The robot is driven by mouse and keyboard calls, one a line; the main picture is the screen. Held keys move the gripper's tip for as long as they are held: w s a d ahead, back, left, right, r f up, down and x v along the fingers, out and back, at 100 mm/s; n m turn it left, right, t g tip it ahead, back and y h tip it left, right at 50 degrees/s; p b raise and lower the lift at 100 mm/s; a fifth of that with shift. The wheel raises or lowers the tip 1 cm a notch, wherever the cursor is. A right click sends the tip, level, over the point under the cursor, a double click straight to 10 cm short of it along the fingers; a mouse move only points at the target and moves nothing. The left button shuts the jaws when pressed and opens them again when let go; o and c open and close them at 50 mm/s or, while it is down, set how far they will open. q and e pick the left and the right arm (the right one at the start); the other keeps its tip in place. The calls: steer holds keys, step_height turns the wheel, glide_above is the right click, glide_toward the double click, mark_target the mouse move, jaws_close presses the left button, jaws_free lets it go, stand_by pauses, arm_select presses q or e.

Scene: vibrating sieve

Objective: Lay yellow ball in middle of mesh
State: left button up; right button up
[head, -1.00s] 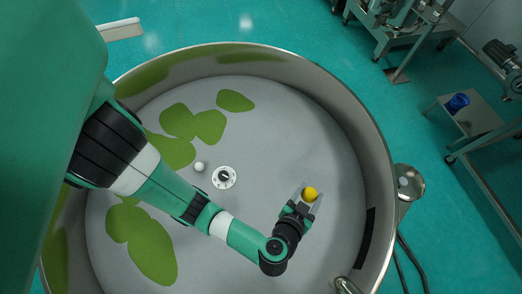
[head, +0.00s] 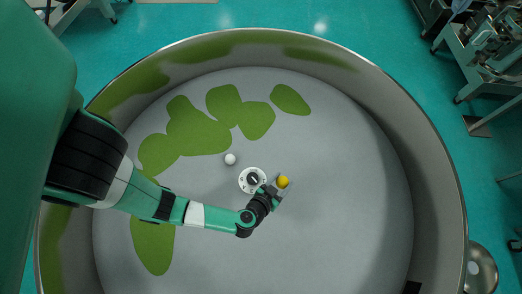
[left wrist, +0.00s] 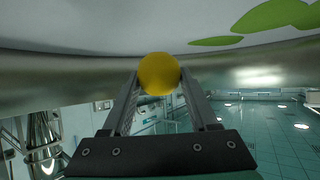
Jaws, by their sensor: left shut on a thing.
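The yellow ball (head: 283,181) is held between the fingertips of my left gripper (head: 278,186), which is shut on it. The ball also shows in the left wrist view (left wrist: 159,74), between the two finger ends. In the head view the ball is just right of the round white hub with a black centre (head: 253,180) on the mesh. The grey mesh (head: 340,200) is the round floor of the sieve. I cannot tell how high the ball is above it. My right gripper is not in view.
A white ball (head: 230,159) lies up and left of the hub. Green patches (head: 195,135) cover the mesh's upper left. A tall metal rim (head: 440,170) surrounds the mesh. The mesh's right side is clear.

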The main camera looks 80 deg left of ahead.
mark_target(279, 165)
arm_select(q)
steer(key=a+f+b, duration=0.1)
steer(key=a, duration=0.2)
steer(key=w+a+f+b, duration=0.1)
steer(key=a+f, duration=0.1)
steer(key=a+f+b, duration=0.1)
steer(key=a, duration=0.2)
steer(key=shift+w+a+f, duration=0.35)
steer(key=a+f+b, duration=0.2)
steer(key=f+b, duration=0.1)
steer(key=shift+w+a+f, duration=0.25)
steer(key=shift+w, duration=0.1)
steer(key=shift+w+a+f, duration=0.15)
steer(key=shift+a+f, duration=0.1)
steer(key=shift+a, duration=0.15)
steer(key=f+b, duration=0.4)
steer(key=shift+w+a, duration=0.1)
steer(key=shift+a, duration=0.3)
steer(key=shift+f+b, duration=0.15)
steer(key=shift+b, duration=0.25)
steer(key=shift+r, duration=0.2)
steer(key=shift+f, duration=0.1)
steer(key=o, duration=1.4)
steer(key=shift+c, duration=0.2)
